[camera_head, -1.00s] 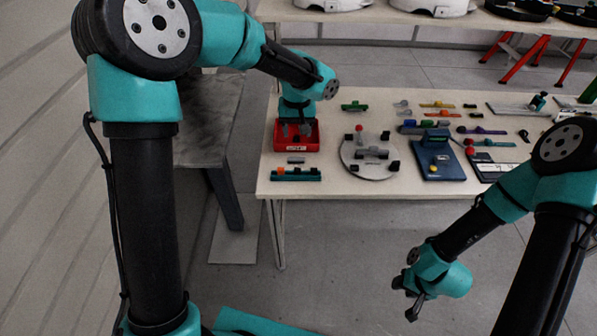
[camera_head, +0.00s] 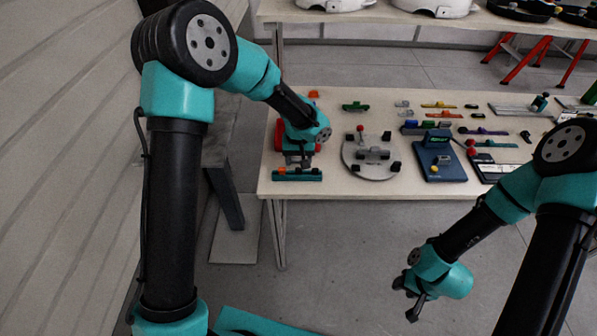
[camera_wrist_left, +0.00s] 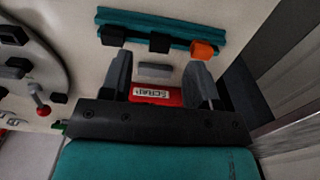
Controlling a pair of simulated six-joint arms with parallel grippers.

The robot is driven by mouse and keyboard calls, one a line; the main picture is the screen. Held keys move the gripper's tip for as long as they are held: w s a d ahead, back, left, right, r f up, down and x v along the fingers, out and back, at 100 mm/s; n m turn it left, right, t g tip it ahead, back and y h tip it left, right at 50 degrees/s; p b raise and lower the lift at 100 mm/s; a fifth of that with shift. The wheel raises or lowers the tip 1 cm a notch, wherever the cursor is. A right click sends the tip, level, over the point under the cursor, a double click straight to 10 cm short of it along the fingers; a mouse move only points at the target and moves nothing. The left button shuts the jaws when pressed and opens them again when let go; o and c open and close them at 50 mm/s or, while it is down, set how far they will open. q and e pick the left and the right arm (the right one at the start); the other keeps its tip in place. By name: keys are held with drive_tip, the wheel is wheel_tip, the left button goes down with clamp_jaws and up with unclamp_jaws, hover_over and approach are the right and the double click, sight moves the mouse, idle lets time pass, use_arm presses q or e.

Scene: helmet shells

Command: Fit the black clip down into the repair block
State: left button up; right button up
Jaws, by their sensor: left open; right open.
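A teal rail (camera_head: 297,176) lies near the table's front left edge. It carries one orange piece (camera_wrist_left: 204,50) and two black pieces; the middle black one (camera_wrist_left: 159,43) and the outer one (camera_wrist_left: 112,37) show in the left wrist view. I cannot tell which is the black clip. A small grey block (camera_wrist_left: 155,70) lies on the table beside the rail, possibly the repair block. My left gripper (camera_head: 297,162) is open above it; the left wrist view shows the block between its fingers (camera_wrist_left: 158,64), apparently not held. My right gripper (camera_head: 412,296) is open and empty, off the table's front.
A red tray (camera_wrist_left: 145,97) labelled SCRAP stands just behind the grey block, partly hidden by my left arm. Right of it is a round grey plate (camera_head: 357,169) with black fixtures. A dark blue stand (camera_head: 446,172) and several small parts lie further right.

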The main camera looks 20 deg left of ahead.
sight(298, 170)
use_arm(q)
drive_tip(key=shift+f, duration=0.1)
drive_tip(key=shift+f, duration=2.5)
drive_tip(key=shift+c, duration=0.4)
drive_tip(key=c, duration=0.9)
